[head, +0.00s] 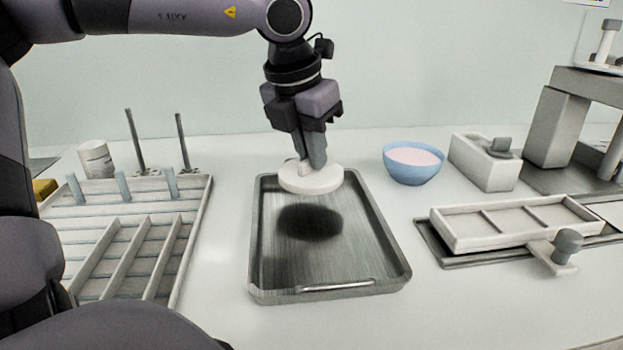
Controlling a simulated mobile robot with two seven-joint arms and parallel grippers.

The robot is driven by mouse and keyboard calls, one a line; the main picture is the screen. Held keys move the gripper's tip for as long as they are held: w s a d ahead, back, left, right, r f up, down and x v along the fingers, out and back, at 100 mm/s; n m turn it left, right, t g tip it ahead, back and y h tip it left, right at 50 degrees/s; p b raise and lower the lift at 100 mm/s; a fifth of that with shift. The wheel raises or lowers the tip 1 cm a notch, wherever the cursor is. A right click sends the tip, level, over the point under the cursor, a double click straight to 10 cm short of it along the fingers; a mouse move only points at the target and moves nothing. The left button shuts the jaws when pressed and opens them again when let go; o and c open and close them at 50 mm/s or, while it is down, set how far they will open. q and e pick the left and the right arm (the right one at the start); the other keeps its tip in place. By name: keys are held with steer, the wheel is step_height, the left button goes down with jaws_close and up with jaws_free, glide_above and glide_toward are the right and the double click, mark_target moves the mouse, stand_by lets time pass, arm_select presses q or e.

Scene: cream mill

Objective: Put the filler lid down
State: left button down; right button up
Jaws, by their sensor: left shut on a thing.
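The filler lid (311,179) is a round, off-white disc. My left gripper (312,163) comes down from above and is shut on the lid's top, where the grip itself is mostly hidden by the fingers. The lid hangs level above the far part of a grey metal tray (270,262). A dark round shadow lies on the tray floor below it, apart from the lid. My right gripper does not show.
A blue bowl with pink contents (412,163) and a light box with a grey knob (483,162) stand right of the tray. A divided mould (510,226) lies at the right. A slotted rack (130,240) with upright pegs stands left. Bare table separates these from the tray.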

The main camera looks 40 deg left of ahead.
mark_target(310, 171)
arm_select(q)
step_height(310, 171, down, 4)
steer(key=shift+f+b, duration=0.15)
steer(key=shift+b, duration=0.2)
steer(key=shift+f, duration=0.15)
steer(key=c, duration=1.2)
jaws_free()
